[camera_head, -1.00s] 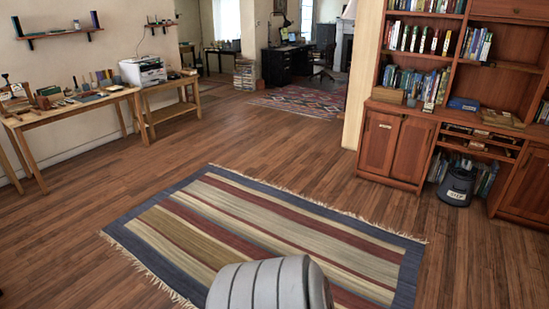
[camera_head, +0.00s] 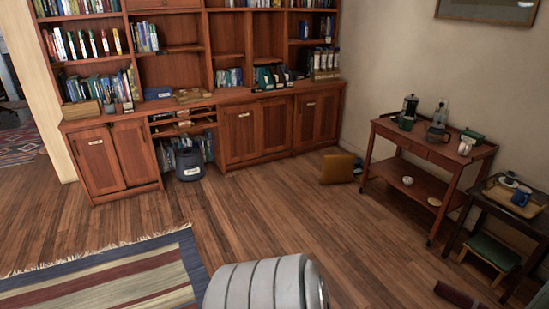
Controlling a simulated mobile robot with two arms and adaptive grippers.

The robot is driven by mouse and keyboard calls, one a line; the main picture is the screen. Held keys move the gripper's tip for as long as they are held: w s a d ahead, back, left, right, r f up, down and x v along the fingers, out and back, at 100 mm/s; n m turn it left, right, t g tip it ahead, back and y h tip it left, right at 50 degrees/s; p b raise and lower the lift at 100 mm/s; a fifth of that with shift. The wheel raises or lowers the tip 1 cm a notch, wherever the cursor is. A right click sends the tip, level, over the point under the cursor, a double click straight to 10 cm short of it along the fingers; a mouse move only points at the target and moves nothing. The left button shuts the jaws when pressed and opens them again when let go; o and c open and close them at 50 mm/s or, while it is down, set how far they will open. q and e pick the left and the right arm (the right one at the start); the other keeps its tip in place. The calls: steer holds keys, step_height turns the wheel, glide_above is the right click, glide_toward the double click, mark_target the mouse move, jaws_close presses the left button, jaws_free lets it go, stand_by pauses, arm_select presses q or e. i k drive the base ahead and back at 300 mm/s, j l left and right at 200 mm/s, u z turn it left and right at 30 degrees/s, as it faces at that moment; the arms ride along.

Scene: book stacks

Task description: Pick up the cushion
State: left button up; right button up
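A mustard-yellow cushion (camera_head: 337,168) sits on the wood floor in the head view, right of centre. It leans tilted near the right end of the bookcase's lower cupboards, beside the wall corner. A dark item shows at its right edge, too small to make out. Neither of my grippers is in view.
A red-brown bookcase (camera_head: 243,135) runs along the back, with a grey bin (camera_head: 189,164) before it. A wooden trolley (camera_head: 425,180) stands right of the cushion, then a dark side table (camera_head: 480,205) and green-topped stool (camera_head: 496,252). A striped rug (camera_head: 110,275) lies left. Floor before the cushion is clear.

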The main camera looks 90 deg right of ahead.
mark_target(337, 168)
steer(key=z, duration=3.35)
steer(key=i+j+u, duration=0.2)
steer(key=i+u, duration=0.15)
steer(key=i, duration=0.25)
steer(key=i+u, duration=0.35)
steer(key=i, duration=1.55)
steer(key=i+j+z, duration=0.15)
steer(key=i+z, duration=0.25)
steer(key=i, duration=0.2)
steer(key=i+j+z, duration=0.45)
steer(key=i, duration=0.15)
steer(key=i+j+z, duration=0.4)
steer(key=i, duration=0.15)
